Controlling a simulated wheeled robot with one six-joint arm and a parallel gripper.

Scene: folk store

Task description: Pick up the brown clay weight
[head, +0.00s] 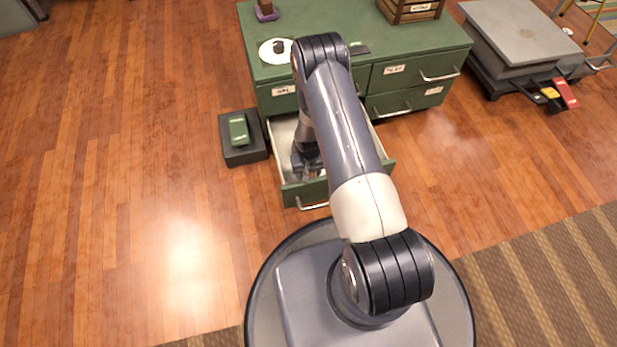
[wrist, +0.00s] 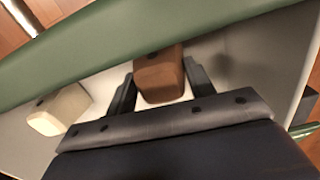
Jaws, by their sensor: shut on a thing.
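The brown clay weight (wrist: 160,75) is a small brown block with rounded edges and a dark spot on top. In the wrist view it sits between the two dark fingers of my gripper (wrist: 158,90), which is shut on it. In the head view my gripper (head: 307,172) reaches down into the open drawer (head: 290,190) of the green cabinet, and my arm hides most of the drawer's inside. The weight cannot be made out in the head view. I cannot tell whether it still touches the drawer floor.
A cream block (wrist: 60,110) lies in the drawer left of my gripper. The drawer's green front (wrist: 130,35) stands close by. On the green cabinet (head: 420,40) are a white plate (head: 268,52) and a wooden crate (head: 408,14). A dark box (head: 243,155) with a green item stands left.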

